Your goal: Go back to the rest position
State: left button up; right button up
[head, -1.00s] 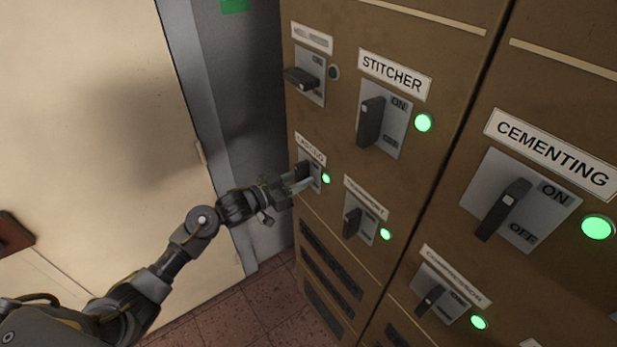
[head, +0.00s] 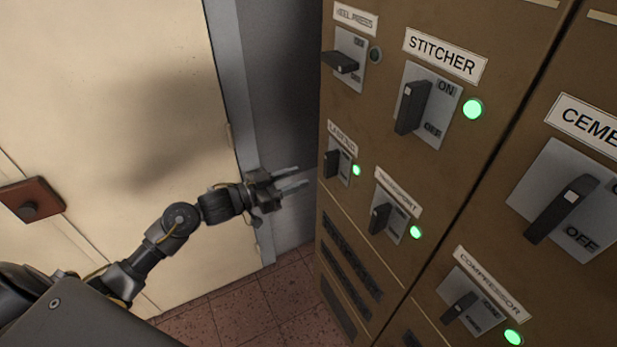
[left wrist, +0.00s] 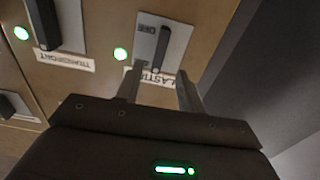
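My left gripper (head: 290,181) is open and empty in the head view, in front of the grey strip left of the brown cabinet. Its two fingers point right, apart from the LASTING switch (head: 333,163), whose green lamp (head: 356,170) is lit. In the left wrist view the open fingers (left wrist: 158,92) show below the same LASTING switch (left wrist: 163,48), with nothing between them. My right gripper does not show in either view.
The brown cabinet (head: 480,190) fills the right side with several labelled switches. The STITCHER lamp (head: 472,109) is green; the heel press lamp (head: 375,55) is dark. A cream door (head: 110,80) stands at left with a reddish-brown latch plate (head: 48,199). Red tiled floor (head: 240,315) lies below.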

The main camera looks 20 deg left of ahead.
pick_arm(q)
jog(key=shift+s+a, duration=0.25)
jog(key=shift+s, duration=0.1)
dwell(0.3)
